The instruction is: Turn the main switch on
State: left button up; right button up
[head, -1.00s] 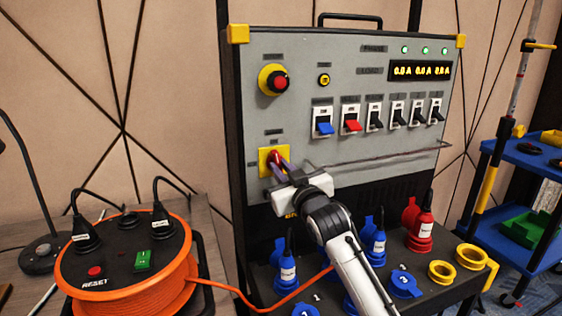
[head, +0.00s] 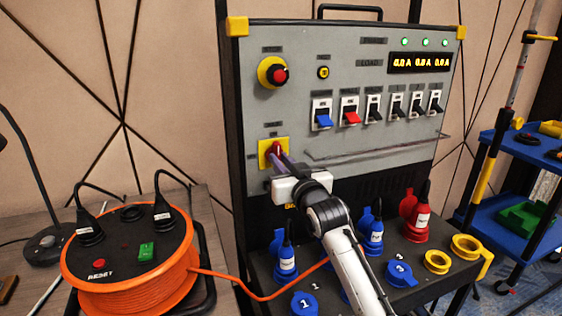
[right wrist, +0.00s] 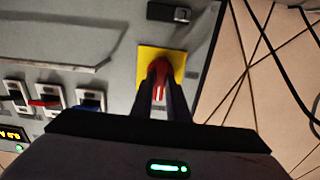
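The main switch is a red handle (head: 277,149) on a yellow plate (head: 265,155) at the lower left of the grey panel. My right gripper (head: 279,160) reaches it from below right in the head view, with its fingers around the handle. In the right wrist view, the two dark fingers (right wrist: 160,92) close in on both sides of the red handle (right wrist: 158,70), in front of the yellow plate (right wrist: 176,62). The fingers hide part of the handle. My left gripper is not in view.
A metal rail (head: 375,150) runs across the panel right of the gripper. Sockets and plugs, including a red plug (head: 421,217), stand on the ledge below my arm. An orange cable reel (head: 130,265) is at left. A blue cart (head: 510,215) is at right.

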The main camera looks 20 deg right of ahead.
jog(key=o, duration=0.4)
jog(key=shift+c, duration=0.2)
jog(key=s, duration=1)
jog(key=shift+s+d, duration=0.15)
